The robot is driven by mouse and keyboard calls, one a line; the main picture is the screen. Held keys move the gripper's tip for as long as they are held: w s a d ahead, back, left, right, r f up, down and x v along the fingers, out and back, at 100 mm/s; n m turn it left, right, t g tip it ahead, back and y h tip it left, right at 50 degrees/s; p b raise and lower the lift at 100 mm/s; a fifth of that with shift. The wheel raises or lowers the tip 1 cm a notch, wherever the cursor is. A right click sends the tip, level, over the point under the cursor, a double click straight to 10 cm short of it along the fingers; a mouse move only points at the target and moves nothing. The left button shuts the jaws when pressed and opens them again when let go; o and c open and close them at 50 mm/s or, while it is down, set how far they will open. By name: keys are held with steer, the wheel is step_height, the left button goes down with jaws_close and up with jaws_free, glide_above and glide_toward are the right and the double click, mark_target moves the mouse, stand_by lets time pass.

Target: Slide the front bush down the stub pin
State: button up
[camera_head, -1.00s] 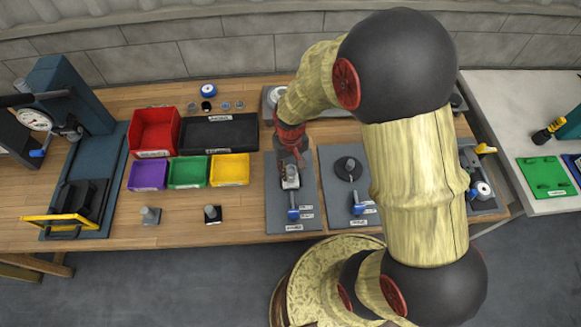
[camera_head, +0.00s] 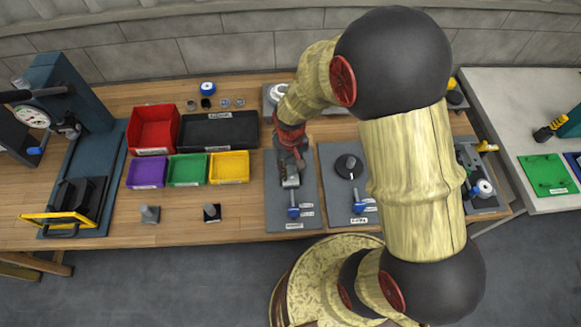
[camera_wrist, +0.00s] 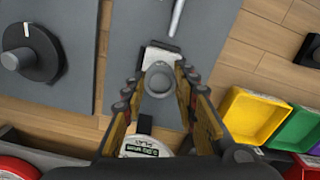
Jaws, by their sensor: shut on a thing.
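In the wrist view, a grey round bush (camera_wrist: 160,78) with a hollow centre sits between the two fingers of my gripper (camera_wrist: 162,92). The gripper is shut on it. Below and behind it is a pale metal block (camera_wrist: 148,57) on a grey base plate (camera_wrist: 133,18). The stub pin itself cannot be made out; the bush and fingers cover that spot. In the head view my gripper (camera_head: 290,166) is over the same grey plate (camera_head: 275,200), just behind the pale block (camera_head: 291,181), and hides the bush.
A blue-handled part (camera_head: 294,210) lies at the plate's front. A second grey plate with a black round part (camera_head: 349,166) stands to the right. Red (camera_head: 152,130), black (camera_head: 218,134), purple (camera_head: 146,173), green (camera_head: 187,170) and yellow (camera_head: 228,168) bins stand left.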

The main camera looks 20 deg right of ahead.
steer(key=o, duration=1.3)
step_height(320, 180, up, 12)
stand_by(0.5)
